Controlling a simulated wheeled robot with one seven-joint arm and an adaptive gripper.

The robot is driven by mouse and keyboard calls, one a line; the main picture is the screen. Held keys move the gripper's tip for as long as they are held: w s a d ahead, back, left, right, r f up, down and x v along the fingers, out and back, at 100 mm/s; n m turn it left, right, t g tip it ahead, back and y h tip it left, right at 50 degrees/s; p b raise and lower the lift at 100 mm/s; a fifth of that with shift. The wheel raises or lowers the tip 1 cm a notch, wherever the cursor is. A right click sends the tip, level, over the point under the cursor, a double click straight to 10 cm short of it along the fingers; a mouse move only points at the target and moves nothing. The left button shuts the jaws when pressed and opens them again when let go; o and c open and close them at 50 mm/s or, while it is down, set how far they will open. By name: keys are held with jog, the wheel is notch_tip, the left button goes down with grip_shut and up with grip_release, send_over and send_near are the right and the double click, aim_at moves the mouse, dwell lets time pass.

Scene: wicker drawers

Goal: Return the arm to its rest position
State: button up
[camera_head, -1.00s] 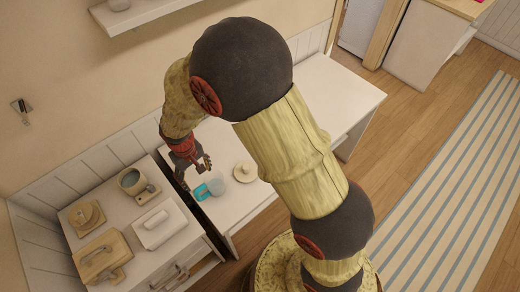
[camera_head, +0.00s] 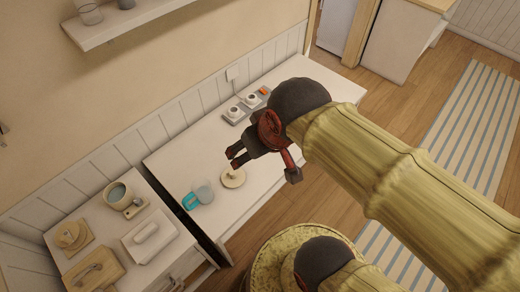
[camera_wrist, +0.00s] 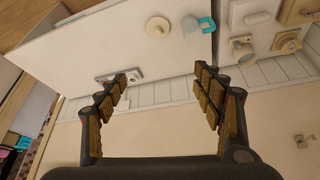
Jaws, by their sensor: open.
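My gripper (camera_head: 236,157) is open and empty, raised above the white table (camera_head: 275,188) in the head view. In the wrist view its two fingers (camera_wrist: 165,90) stand wide apart with nothing between them. A round cream lidded dish (camera_head: 233,178) lies on the table below the gripper. A teal-and-clear cup (camera_head: 203,192) lies left of the dish.
A drawer unit on the left carries a pot (camera_head: 118,195), a white butter dish (camera_head: 150,240) and wooden boards (camera_head: 95,270). A double socket-like device (camera_head: 243,106) sits at the table's back. A shelf (camera_head: 130,22) hangs on the wall. A striped rug (camera_head: 470,130) lies on open floor.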

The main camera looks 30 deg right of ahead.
jog(key=shift+s+d+r, duration=0.1)
jog(key=shift+s+d, duration=0.05)
jog(key=shift+s, duration=0.25)
jog(key=shift+s+d+r, duration=0.1)
jog(key=shift+s+d, duration=0.05)
jog(key=shift+s, duration=0.25)
jog(key=shift+f, duration=0.1)
notch_tip(320, 180, down, 4)
jog(key=b, duration=0.4)
